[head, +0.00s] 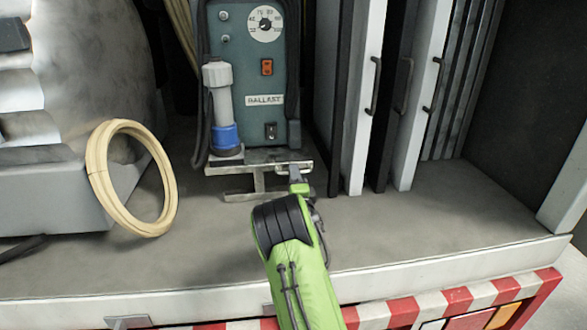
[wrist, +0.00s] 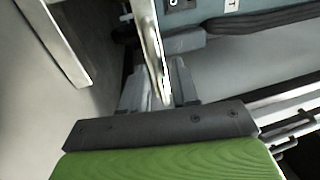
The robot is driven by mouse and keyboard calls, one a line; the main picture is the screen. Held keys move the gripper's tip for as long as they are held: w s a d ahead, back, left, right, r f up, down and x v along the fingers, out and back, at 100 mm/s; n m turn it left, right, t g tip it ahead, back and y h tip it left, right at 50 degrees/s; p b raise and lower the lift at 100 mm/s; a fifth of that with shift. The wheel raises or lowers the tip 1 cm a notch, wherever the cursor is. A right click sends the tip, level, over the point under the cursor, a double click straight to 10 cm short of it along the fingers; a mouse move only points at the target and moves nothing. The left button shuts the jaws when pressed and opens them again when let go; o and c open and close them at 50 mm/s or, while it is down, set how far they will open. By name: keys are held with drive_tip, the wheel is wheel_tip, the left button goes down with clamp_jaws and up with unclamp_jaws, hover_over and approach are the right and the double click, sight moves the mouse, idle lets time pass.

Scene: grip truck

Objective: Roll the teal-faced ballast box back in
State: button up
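The ballast box (head: 243,72) has a teal face with a dial, an orange switch and a "BALLAST" label. It stands upright in the compartment on a low metal carriage, whose front crossbar (head: 235,167) sticks out onto the grey deck. Part of the teal face shows at the top of the wrist view (wrist: 200,14). My gripper (head: 296,172) is low at the right end of the crossbar. In the wrist view, my gripper's fingers (wrist: 158,82) lie on both sides of the bright metal bar (wrist: 149,42), with little or no gap, and appear shut on it.
Tall white and black panels with handles (head: 358,95) stand close to the box's right. The deck (head: 200,255) in front is clear. Its white front lip (head: 80,312) runs above red-and-white striping.

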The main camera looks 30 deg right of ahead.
drive_tip(key=shift+x, duration=1)
drive_tip(key=shift+f, duration=0.1)
clamp_jaws()
drive_tip(key=shift+d, duration=0.1)
